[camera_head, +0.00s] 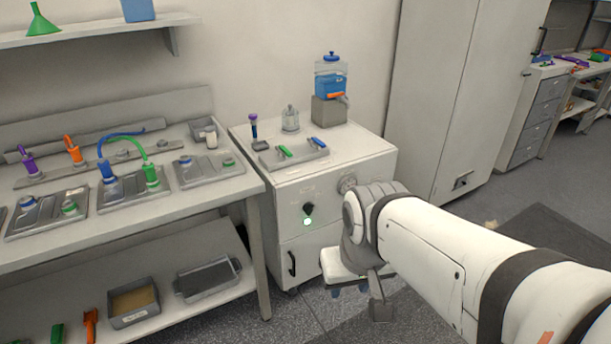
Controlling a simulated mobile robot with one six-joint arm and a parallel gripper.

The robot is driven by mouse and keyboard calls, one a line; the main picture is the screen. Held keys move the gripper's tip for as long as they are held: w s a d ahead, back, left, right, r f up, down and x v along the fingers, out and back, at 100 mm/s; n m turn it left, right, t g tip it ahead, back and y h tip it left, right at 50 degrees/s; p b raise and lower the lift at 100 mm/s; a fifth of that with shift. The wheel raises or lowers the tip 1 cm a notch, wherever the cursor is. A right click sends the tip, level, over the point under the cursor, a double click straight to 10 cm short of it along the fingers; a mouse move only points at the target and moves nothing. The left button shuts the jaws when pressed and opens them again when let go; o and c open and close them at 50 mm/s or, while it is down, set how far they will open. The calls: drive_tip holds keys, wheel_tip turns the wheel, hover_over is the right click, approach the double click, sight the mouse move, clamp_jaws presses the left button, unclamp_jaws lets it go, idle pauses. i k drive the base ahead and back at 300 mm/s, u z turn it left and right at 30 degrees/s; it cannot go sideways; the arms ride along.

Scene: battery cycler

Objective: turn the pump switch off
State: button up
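A small black knob (308,208), which looks like the pump switch, sits on the front of the white cabinet (345,217). The knob's exact angle is too small to read. My gripper (348,290) hangs low in front of the cabinet, to the right of and below the knob, and apart from it. Its small blue tips point downward, and whether they are spread or together does not show clearly. I see nothing held in it.
A round grey dial (347,183) is on the cabinet front, right of the knob, partly near my arm. A workbench (225,190) stands close at left. Floor is clear in front.

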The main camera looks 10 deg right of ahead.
sight(308, 207)
drive_tip(key=z, duration=2.65)
drive_tip(key=k, duration=1.15)
drive_tip(key=u, duration=1.45)
drive_tip(key=i, duration=0.95)
drive_tip(key=u, duration=0.05)
